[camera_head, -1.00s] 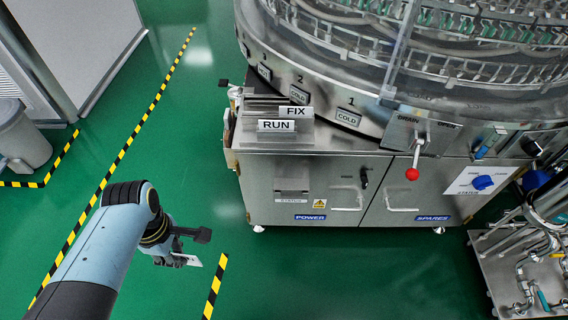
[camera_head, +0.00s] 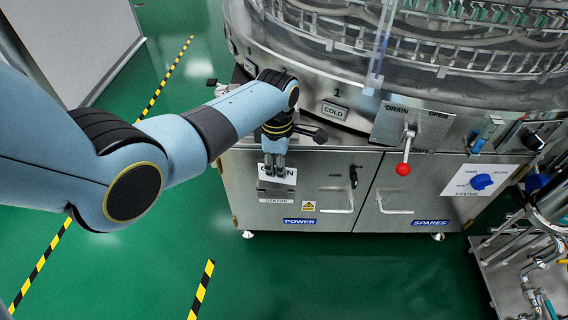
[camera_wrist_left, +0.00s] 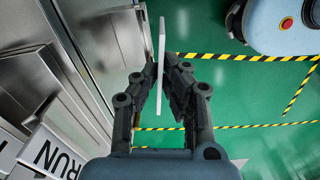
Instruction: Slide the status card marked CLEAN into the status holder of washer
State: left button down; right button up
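My left gripper (camera_head: 275,158) points down in front of the washer (camera_head: 330,175) and is shut on a white card (camera_head: 278,176). The fingers cover part of its lettering; the last letter looks like N. In the left wrist view the card (camera_wrist_left: 161,55) is edge-on between the fingertips (camera_wrist_left: 165,85). The status holder (camera_head: 287,192), on the washer front above a STATUS label (camera_head: 280,201), is largely hidden by the card and gripper. The card's lower edge overlaps the holder in the head view; I cannot tell whether they touch. My right gripper is not in view.
A red-knobbed lever (camera_head: 403,168) and a door handle (camera_head: 353,176) stick out right of the gripper. Pipework (camera_head: 535,235) stands at the right. The green floor in front is clear.

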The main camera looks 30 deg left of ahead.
pick_arm(q)
notch_tip(320, 180, down, 6)
jog(key=w+a+n+b, duration=0.2)
jog(key=b, duration=0.5)
jog(key=shift+r+b, duration=0.2)
jog(key=shift+b, duration=0.1)
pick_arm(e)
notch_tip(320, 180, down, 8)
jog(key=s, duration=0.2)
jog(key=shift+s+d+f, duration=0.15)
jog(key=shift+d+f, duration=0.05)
pick_arm(q)
jog(key=shift+a, duration=0.1)
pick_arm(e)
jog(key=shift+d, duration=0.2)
pick_arm(q)
jog(key=shift+f, duration=0.2)
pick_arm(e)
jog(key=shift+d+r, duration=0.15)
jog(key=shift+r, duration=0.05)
pick_arm(q)
jog(key=shift+p, duration=0.4)
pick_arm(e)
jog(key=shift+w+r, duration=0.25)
pick_arm(q)
jog(key=shift+f, duration=0.1)
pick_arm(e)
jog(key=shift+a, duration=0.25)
